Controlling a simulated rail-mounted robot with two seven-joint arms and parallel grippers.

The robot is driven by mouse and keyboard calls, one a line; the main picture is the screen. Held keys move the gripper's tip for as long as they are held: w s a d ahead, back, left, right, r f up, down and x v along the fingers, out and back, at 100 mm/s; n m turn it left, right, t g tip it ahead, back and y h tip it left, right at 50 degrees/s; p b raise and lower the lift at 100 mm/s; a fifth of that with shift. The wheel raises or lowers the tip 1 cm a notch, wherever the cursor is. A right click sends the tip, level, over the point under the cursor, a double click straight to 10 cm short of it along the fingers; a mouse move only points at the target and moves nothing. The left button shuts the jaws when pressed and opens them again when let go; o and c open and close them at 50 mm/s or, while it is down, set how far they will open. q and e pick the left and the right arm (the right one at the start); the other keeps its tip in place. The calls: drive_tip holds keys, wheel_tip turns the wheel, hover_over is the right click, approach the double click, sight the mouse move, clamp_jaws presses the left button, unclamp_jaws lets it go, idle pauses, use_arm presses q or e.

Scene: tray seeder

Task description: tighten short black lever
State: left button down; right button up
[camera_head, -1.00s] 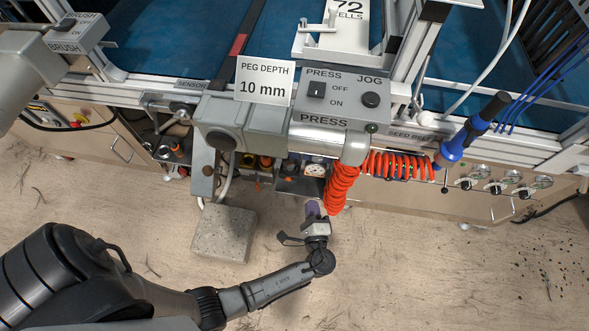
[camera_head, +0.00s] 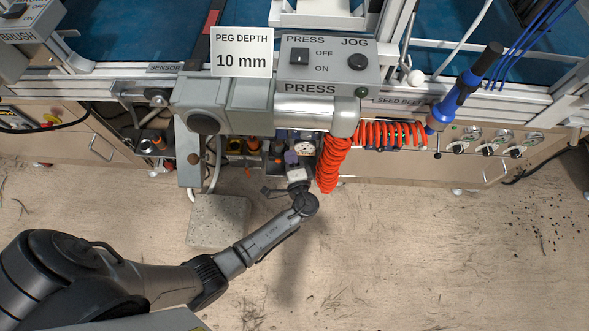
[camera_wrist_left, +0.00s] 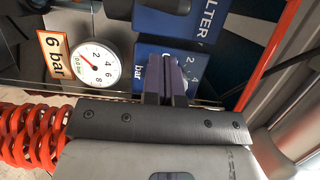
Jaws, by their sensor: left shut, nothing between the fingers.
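I cannot make out a short black lever for certain in either view. My left gripper (camera_head: 291,158) is at the front of the machine, below the press and left of the red coiled hose. In the left wrist view its two purple-grey fingers (camera_wrist_left: 166,80) are shut together with nothing between them. They point at a blue unit (camera_wrist_left: 188,60) with a small dial, partly hidden behind them. A round gauge (camera_wrist_left: 98,65) stands left of the fingers, beside a "6 bar" label (camera_wrist_left: 54,55). My right gripper is not in view.
The red coiled hose (camera_head: 333,165) hangs close to the right of my gripper. The press control box (camera_head: 330,66) and a "PEG DEPTH 10 mm" sign (camera_head: 241,52) are above. A grey concrete block (camera_head: 217,222) sits on the floor. The floor at right is mostly clear.

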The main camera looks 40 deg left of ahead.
sight(274, 141)
use_arm(q)
drive_tip(key=a, duration=0.4)
drive_tip(key=shift+s+b, duration=0.15)
drive_tip(key=shift+b, duration=0.25)
